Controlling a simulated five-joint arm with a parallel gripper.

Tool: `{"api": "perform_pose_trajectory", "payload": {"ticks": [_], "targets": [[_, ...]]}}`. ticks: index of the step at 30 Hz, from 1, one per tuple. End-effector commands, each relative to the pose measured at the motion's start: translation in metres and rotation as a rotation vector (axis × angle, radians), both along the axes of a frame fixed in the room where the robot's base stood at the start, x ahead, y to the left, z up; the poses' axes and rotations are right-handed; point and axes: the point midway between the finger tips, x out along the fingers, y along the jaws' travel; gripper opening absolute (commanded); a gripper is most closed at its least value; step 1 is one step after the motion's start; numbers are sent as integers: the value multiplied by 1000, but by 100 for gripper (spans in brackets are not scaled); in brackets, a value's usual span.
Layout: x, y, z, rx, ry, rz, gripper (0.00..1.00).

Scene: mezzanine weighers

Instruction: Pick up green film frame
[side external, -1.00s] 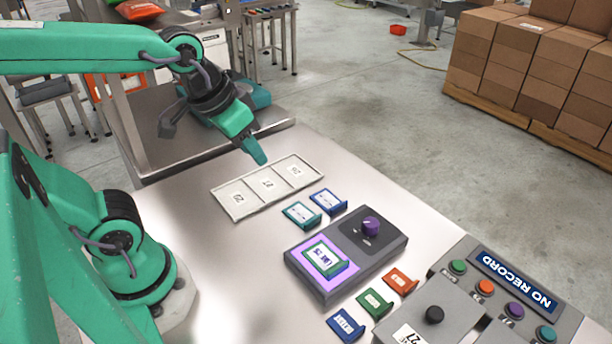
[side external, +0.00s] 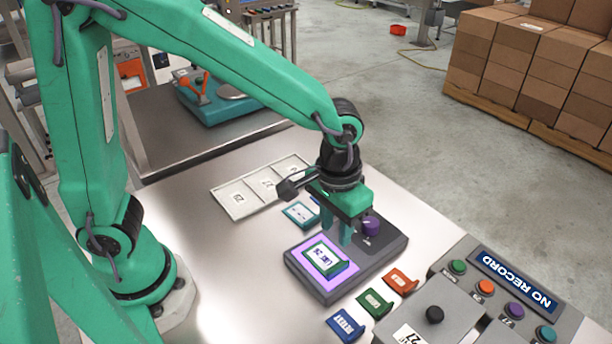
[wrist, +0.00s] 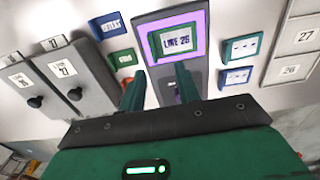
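A green film frame (side external: 325,260) with a white label lies on the lit purple pad of a dark grey box. In the wrist view the same green film frame (wrist: 177,43) reads LINE 26. A second green frame (side external: 374,302) lies on the table between a blue and an orange one, and it also shows in the wrist view (wrist: 123,58). My gripper (side external: 339,242) points down over the dark box, between the purple pad and the knob. Its fingers stand apart with nothing between them. In the wrist view my gripper (wrist: 160,73) has its tips just short of the LINE 26 frame.
The dark grey box (side external: 390,248) carries a purple knob (side external: 370,225). A blue frame (side external: 345,325) and an orange frame (side external: 401,281) lie nearby. A teal frame (side external: 301,214) lies by a numbered tray (side external: 240,200). A control panel (side external: 445,305) stands at right. The table's left front is clear.

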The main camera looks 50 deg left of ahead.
Motion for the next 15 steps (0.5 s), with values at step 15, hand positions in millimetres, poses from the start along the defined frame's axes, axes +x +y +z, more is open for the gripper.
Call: {"api": "perform_pose_trajectory", "payload": {"ticks": [15], "targets": [[0,-14,-21,16,28,1,33]]}}
